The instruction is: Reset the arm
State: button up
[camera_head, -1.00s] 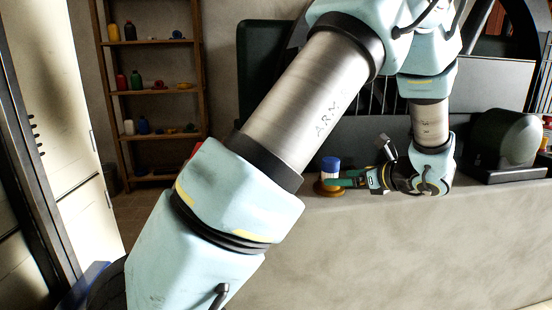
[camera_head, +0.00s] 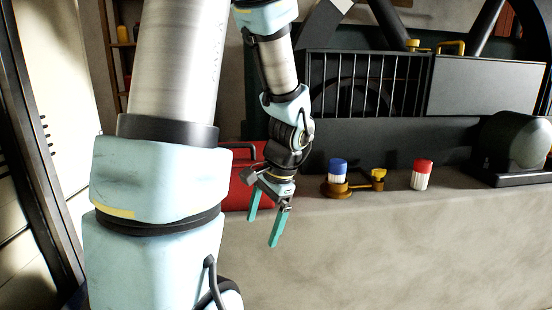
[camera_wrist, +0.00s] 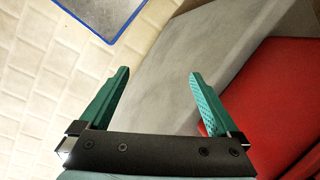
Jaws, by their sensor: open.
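My gripper (camera_head: 264,227) hangs in front of the ledge in the head view, its two green fingers spread apart and pointing down. In the wrist view the fingers (camera_wrist: 158,95) are open with nothing between them. My arm is folded on the left side of the head view and covers part of the shelf behind it. A red case (camera_head: 246,188) with a handle stands on the ledge just behind my gripper; it also shows at the right of the wrist view (camera_wrist: 285,110).
On the ledge (camera_head: 380,240) stand a blue-capped jar (camera_head: 338,170) on a brown base, a small yellow-topped item (camera_head: 378,176) and a red-capped jar (camera_head: 421,175). A dark green rounded machine (camera_head: 515,145) is at the right. A blue-edged mat (camera_wrist: 103,12) lies on the tiled floor.

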jog(key=s+a+r+n+t+h, duration=0.1)
jog(key=s+a+n+h, duration=0.25)
jog(key=n, duration=0.65)
notch_tip(320, 180, up, 16)
jog(key=p, duration=1.6)
jog(key=shift+w+a+r+m, duration=0.2)
jog(key=shift+w+m, duration=0.1)
jog(key=shift+m, duration=0.1)
